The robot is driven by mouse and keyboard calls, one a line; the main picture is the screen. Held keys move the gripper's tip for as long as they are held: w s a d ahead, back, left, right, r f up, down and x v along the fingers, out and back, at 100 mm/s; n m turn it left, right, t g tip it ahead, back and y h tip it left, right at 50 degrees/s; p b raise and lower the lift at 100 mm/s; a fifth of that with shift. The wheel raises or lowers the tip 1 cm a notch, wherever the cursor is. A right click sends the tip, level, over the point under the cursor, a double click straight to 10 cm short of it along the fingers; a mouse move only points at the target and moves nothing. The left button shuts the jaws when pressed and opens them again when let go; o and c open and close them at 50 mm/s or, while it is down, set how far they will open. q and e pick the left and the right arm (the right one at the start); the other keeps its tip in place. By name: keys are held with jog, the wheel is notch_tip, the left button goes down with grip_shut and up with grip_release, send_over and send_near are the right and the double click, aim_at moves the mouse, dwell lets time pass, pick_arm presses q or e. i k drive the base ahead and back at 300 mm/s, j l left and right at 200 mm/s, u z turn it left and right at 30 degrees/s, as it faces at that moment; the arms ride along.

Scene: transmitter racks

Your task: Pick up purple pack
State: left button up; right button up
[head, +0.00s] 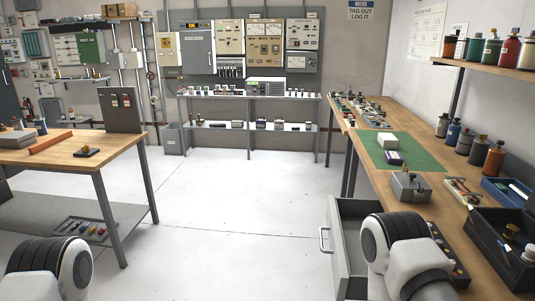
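A small dark purple pack (394,159) with a pale top lies on the green mat (422,164) on the right workbench. A white box (387,141) sits just behind it on the same mat. Nothing covers the pack. Parts of my two arms show at the bottom left and bottom right. Neither gripper is in view, so whether either is open or shut does not show.
On the right workbench (370,103), a grey metal box (411,186) stands in front of the mat. An open drawer (345,240) juts out below. Another table (75,152) stands left. The floor between is clear.

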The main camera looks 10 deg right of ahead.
aim_at(392, 157)
jog(key=i+j+z, duration=0.25)
jog(key=i+z, duration=0.2)
jog(key=i+j+z, duration=0.3)
jog(key=z, duration=0.2)
jog(key=i+j+z, duration=0.25)
jog(key=j+z, duration=0.2)
jog(key=j, duration=0.15)
